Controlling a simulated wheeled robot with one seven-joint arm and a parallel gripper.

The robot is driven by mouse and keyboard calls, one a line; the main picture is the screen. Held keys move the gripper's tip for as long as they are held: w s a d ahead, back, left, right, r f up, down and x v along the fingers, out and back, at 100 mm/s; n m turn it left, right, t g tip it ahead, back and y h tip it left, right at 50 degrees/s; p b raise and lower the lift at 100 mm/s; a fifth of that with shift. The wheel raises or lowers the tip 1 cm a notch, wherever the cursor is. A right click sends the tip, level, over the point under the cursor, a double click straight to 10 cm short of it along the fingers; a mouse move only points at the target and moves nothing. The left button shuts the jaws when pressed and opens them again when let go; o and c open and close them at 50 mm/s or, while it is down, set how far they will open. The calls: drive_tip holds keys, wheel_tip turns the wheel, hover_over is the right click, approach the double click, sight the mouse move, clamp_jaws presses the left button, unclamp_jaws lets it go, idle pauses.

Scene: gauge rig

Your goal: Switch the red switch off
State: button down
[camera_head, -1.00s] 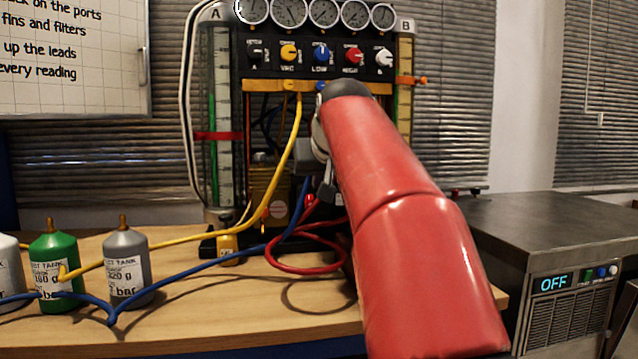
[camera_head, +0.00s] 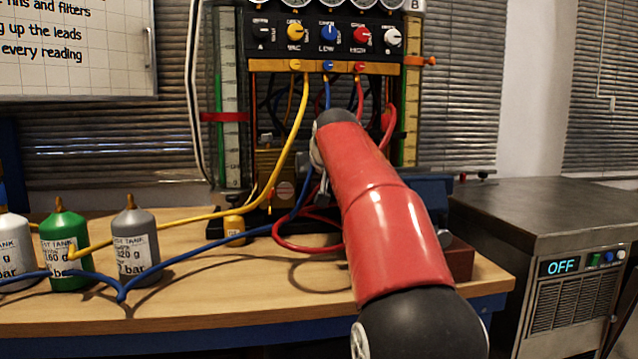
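A red knob (camera_head: 361,35) with a white pointer line sits on the black panel of the gauge rig, right of a blue knob and a yellow one. A smaller red fitting (camera_head: 360,67) is on the yellow bar below it, with a red hose hanging from it. I cannot tell for sure which red part is the switch. My red arm reaches from the lower right towards the rig. My gripper (camera_head: 322,188) is mostly hidden behind the arm, low in front of the rig and well below the red knob. Its fingers do not show clearly.
Yellow, blue and red hoses (camera_head: 290,247) cross the wooden table (camera_head: 230,305). Several small tanks (camera_head: 135,248) stand on its left. A blue vise-like block (camera_head: 432,200) is right of the arm. A grey unit (camera_head: 560,215) reading OFF stands at the right.

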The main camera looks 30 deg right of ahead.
drive_tip(key=shift+f, duration=0.1)
drive_tip(key=t+b, duration=0.1)
drive_tip(key=b, duration=0.1)
drive_tip(key=f+t+b, duration=0.1)
drive_tip(key=b, duration=0.2)
drive_tip(key=shift+w+h, duration=0.25)
drive_tip(key=shift+h, duration=0.05)
drive_tip(key=shift+r, duration=0.15)
drive_tip(key=shift+w+d+r+p, duration=0.1)
drive_tip(key=shift+w+r+p, duration=0.05)
drive_tip(key=shift+r+p, duration=0.5)
drive_tip(key=shift+r, duration=0.1)
